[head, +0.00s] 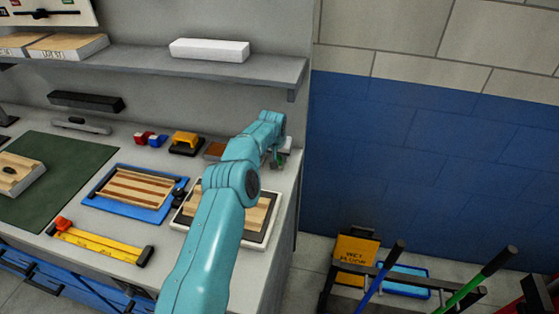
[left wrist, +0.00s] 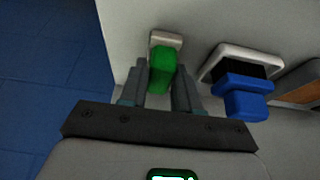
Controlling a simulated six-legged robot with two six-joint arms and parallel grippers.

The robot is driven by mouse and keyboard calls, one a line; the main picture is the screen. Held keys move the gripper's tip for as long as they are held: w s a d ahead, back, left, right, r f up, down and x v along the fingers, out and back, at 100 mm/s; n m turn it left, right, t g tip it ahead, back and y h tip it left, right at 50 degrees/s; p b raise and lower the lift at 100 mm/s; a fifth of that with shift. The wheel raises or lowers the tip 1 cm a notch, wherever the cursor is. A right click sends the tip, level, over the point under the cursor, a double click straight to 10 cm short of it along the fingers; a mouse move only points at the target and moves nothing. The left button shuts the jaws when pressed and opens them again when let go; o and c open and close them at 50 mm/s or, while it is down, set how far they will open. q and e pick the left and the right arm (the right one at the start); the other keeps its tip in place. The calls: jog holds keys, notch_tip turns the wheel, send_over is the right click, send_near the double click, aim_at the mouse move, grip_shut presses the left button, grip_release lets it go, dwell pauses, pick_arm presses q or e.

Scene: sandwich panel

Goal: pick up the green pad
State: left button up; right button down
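The green pad (left wrist: 160,70) has a green grip and a pale block at its far end. In the left wrist view it stands between the two fingers of my left gripper (left wrist: 161,75), with little or no gap on either side. I cannot tell whether the fingers press on it. In the head view my left gripper (head: 278,152) is at the bench's far right corner, with a bit of the green pad (head: 280,161) showing under it. My right gripper is not in view.
Beside the green pad, a blue-handled brush (left wrist: 242,95) sits at a white-rimmed holder (left wrist: 214,64). A framed wooden panel (head: 262,232) lies partly under my left arm. A shelf (head: 180,72) hangs above.

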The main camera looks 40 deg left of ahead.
aim_at(279, 157)
pick_arm(q)
jog(key=shift+s+d, duration=0.1)
jog(key=shift+s+r+b, duration=0.1)
jog(key=shift+r+b, duration=0.25)
jog(key=shift+b, duration=0.3)
notch_tip(279, 157, up, 7)
jog(key=shift+d+f, duration=0.1)
jog(key=s+d+b, duration=0.3)
jog(key=s, duration=0.2)
jog(key=s+d+b, duration=0.3)
jog(key=s+b, duration=0.1)
jog(key=s, duration=0.2)
jog(key=s+d+b, duration=0.3)
jog(key=s+b, duration=0.1)
jog(key=s, duration=0.2)
jog(key=shift+s+d+f, duration=0.1)
jog(key=shift+d+f, duration=0.1)
jog(key=shift+f, duration=0.05)
